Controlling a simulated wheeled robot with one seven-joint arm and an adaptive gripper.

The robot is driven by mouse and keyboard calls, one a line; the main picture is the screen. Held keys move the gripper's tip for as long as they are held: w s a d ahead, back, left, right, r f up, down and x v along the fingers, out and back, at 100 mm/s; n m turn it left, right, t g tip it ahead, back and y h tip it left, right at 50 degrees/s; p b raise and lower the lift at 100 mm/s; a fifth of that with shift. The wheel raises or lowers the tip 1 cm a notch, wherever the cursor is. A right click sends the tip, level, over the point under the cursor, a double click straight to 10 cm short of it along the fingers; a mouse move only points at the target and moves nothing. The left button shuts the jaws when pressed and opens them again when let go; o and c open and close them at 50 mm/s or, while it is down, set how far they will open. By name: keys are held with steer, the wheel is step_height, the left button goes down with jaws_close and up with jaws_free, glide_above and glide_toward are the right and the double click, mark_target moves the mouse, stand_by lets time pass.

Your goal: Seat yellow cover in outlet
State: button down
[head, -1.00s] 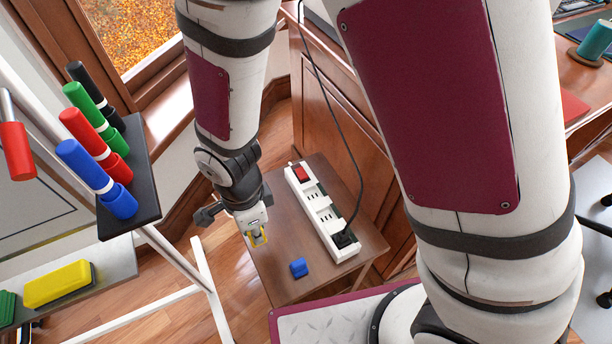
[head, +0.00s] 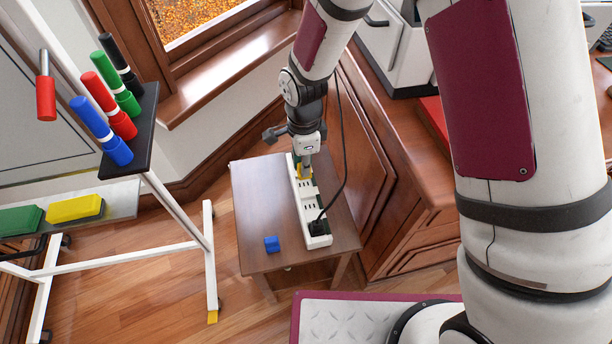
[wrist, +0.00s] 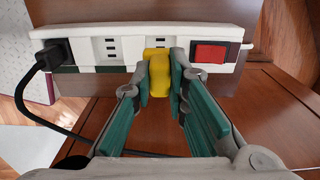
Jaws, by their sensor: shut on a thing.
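My gripper (wrist: 160,88) is shut on the yellow cover (wrist: 158,72), which sits between its teal finger pads. In the head view, my gripper (head: 305,170) is over the far part of the white power strip (head: 308,208), which lies on a small wooden table. In the wrist view, the yellow cover overlaps the power strip (wrist: 87,53) between the open outlet slots (wrist: 108,48) and the red switch (wrist: 210,52). The cover hides what is behind it. I cannot tell whether it touches the strip or is in an outlet.
A black plug (wrist: 50,54) with a cable fills the outlet at the strip's other end. A blue cover (head: 271,244) lies on the small table (head: 256,205), left of the strip. A wooden cabinet (head: 385,185) stands to the right, a whiteboard stand (head: 175,215) to the left.

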steer(key=shift+f+b, duration=0.55)
steer(key=shift+f, duration=1.7)
steer(key=shift+f, duration=0.15)
steer(key=c, duration=1.6)
jaws_free()
step_height(320, 180, up, 12)
steer(key=p, duration=0.3)
steer(key=shift+f, duration=0.1)
steer(key=shift+r, duration=0.3)
